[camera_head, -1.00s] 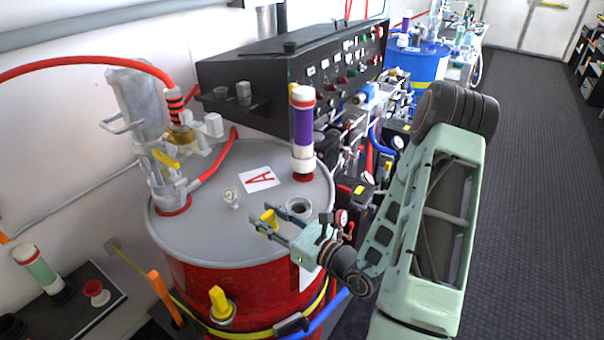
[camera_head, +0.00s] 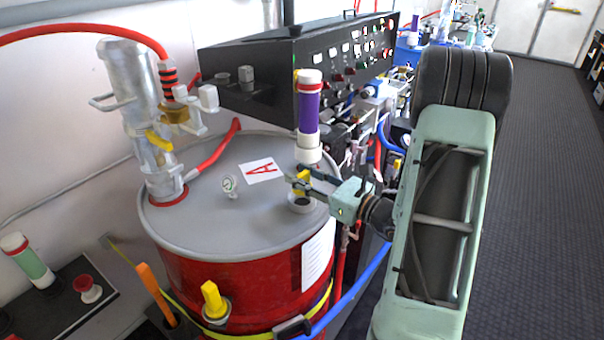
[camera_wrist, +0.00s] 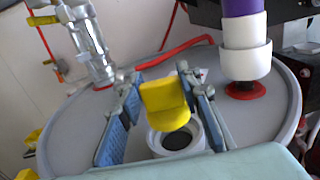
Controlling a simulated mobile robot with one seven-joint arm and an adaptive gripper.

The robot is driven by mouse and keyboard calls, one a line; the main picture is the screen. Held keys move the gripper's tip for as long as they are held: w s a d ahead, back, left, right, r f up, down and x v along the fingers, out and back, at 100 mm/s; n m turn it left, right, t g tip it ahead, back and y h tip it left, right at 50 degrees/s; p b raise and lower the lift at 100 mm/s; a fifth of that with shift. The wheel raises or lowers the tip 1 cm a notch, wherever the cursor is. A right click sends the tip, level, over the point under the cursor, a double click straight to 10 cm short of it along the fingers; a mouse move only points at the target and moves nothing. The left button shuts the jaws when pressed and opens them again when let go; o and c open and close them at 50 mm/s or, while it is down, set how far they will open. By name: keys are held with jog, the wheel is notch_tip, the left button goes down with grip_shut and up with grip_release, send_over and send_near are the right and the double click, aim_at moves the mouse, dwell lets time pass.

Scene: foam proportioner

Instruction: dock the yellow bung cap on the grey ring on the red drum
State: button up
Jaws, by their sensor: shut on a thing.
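The yellow bung cap (camera_wrist: 164,104) is held between the two finger pads of my gripper (camera_wrist: 158,108). In the head view the cap (camera_head: 301,183) shows between the fingers of my gripper (camera_head: 300,182). The grey ring (camera_wrist: 198,134) stands on the lid of the red drum (camera_head: 225,290), near its right edge. In the wrist view the cap overlaps the ring's far side, and the ring's dark opening shows below it. The ring (camera_head: 303,207) also shows just below the cap in the head view. The cap appears above the ring; I cannot tell whether they touch.
A purple and white cylinder (camera_head: 308,112) stands on the lid close behind my gripper. A small gauge (camera_head: 229,185) and a metal pump fitting (camera_head: 150,130) with a red hose stand farther left.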

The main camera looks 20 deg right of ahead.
jog(key=shift+f+b, duration=0.5)
jog(key=shift+f, duration=0.7)
jog(key=shift+f+b, duration=0.6)
jog(key=shift+b, duration=0.1)
dwell(0.6)
jog(key=o, duration=0.9)
jog(key=shift+c, duration=0.2)
jog(key=v, duration=1.1)
